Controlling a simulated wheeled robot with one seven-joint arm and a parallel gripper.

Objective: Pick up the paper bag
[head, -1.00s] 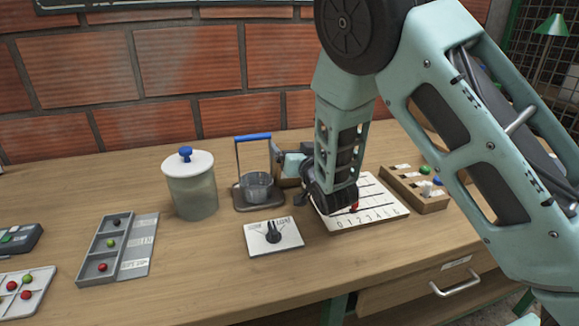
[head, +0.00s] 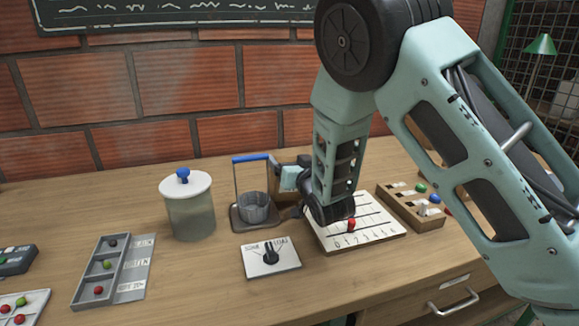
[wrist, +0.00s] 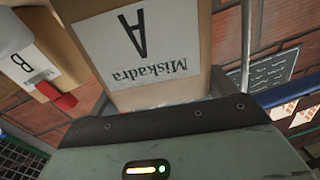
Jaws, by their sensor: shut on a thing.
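A brown paper bag (wrist: 140,97) with a white label reading "A" and "Miskadra" fills the upper middle of the wrist view. My gripper (wrist: 165,118) is shut on it, at the near end of the bag in that view. In the head view my gripper (head: 290,180) is beside the arm's lower end, behind the metal cup. Most of the bag is hidden there by my arm. A second brown bag with a label "B" (wrist: 30,65) shows at the left of the wrist view.
A metal cup on a stand with a blue handle (head: 253,208) is just left of my gripper. A lidded jar (head: 189,215), a dial plate (head: 271,258), a numbered board (head: 375,238) and a wooden tray (head: 425,222) stand on the bench. The brick wall (head: 180,90) is behind.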

